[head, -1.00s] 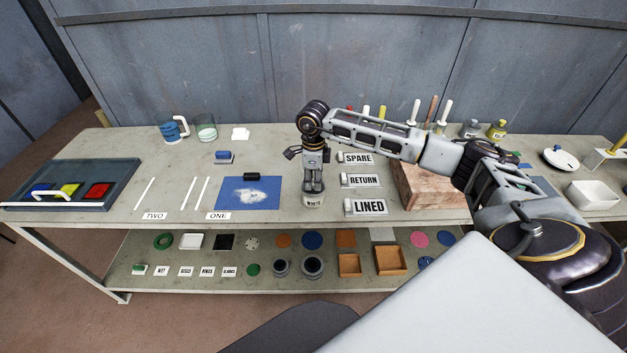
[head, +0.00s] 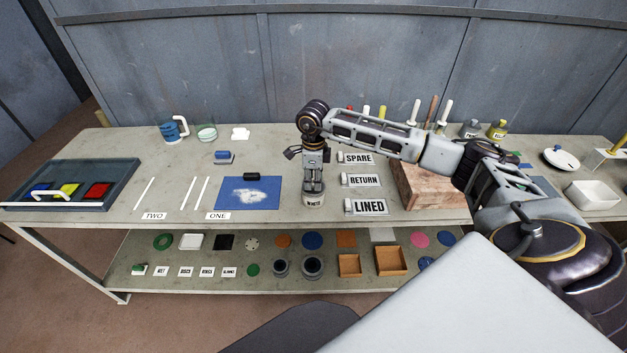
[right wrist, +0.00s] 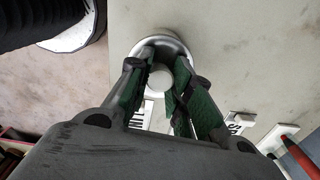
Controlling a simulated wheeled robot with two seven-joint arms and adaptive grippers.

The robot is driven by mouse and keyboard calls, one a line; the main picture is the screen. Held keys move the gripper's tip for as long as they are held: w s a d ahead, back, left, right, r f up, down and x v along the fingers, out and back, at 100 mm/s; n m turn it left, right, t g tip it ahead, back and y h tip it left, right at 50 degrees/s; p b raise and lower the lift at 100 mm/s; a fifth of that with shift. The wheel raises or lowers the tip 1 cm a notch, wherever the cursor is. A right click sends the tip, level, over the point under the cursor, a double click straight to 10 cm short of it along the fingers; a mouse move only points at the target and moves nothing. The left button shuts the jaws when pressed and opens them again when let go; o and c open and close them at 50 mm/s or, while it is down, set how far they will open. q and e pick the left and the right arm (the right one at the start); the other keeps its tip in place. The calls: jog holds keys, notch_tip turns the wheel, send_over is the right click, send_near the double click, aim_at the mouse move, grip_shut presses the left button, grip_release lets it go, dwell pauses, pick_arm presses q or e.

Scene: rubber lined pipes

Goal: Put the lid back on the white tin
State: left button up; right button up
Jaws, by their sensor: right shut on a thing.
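In the right wrist view my right gripper (right wrist: 162,85) is shut on a small pale round piece (right wrist: 160,77), which looks like the lid's knob. A pale round rim (right wrist: 166,42) shows around and behind the fingertips. The fingers hide much of the lid and the tin's top, so I cannot tell whether the lid is fully seated. My left gripper is in neither view.
Signs reading SPARE, RETURN and LINED (head: 366,207) stand just right of the tin. A blue mat (head: 268,203) lies to its left. A reddish block (head: 425,188) with upright rods behind it is further right. The table's front edge is close.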

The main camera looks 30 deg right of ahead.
jog(key=o, duration=0.9)
jog(key=shift+o, duration=0.2)
jog(key=o, duration=0.5)
jog(key=shift+c, duration=0.2)
jog(key=shift+r, duration=0.2)
jog(key=shift+r+p, duration=1.75)
jog(key=shift+r, duration=1.6)
